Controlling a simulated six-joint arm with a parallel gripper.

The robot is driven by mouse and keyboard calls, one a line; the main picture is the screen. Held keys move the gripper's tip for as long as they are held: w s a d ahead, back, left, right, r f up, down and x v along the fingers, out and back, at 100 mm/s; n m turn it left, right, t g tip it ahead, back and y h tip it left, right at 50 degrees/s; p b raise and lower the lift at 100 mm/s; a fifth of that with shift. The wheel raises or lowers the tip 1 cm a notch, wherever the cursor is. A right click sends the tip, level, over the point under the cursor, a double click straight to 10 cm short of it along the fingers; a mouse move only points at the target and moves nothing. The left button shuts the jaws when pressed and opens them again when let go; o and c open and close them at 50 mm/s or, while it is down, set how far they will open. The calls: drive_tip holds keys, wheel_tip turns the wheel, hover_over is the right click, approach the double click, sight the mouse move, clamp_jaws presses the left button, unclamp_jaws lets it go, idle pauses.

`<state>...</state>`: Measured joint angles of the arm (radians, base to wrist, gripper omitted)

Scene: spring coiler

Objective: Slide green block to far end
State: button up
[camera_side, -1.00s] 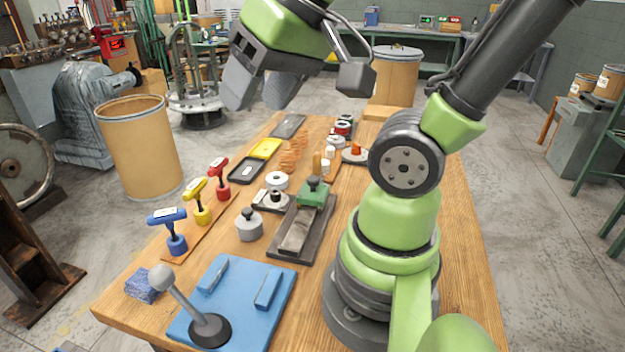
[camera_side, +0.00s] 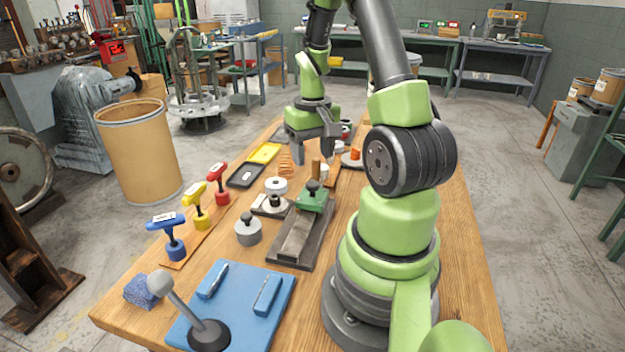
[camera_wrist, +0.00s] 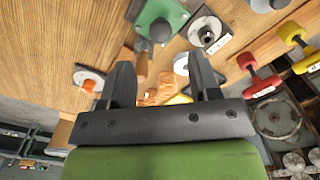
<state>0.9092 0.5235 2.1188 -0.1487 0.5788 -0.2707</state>
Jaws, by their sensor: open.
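The green block (camera_side: 312,197), with a dark knob on top, sits at the far end of a dark metal slide track (camera_side: 296,240) on the wooden table. In the wrist view the green block (camera_wrist: 161,18) is at the top, beyond my fingertips. My gripper (camera_side: 315,150) is open and empty, pointing down over the far part of the table, behind the green block and apart from it. In the wrist view its two fingers (camera_wrist: 160,75) stand wide apart, with a wooden peg and orange-brown rings seen between them.
Blue, yellow and red T-handled tools (camera_side: 197,200) stand along the left. A grey knobbed weight (camera_side: 248,228) and a white ring piece (camera_side: 272,202) stand left of the track. A blue plate (camera_side: 232,305) with a lever lies in front. Yellow and black trays (camera_side: 264,152) lie further back.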

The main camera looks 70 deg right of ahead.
sight(312, 183)
wheel_tip(312, 183, down, 7)
idle(0.3)
clamp_jaws()
drive_tip(key=a, duration=1.3)
drive_tip(key=shift+a, duration=0.1)
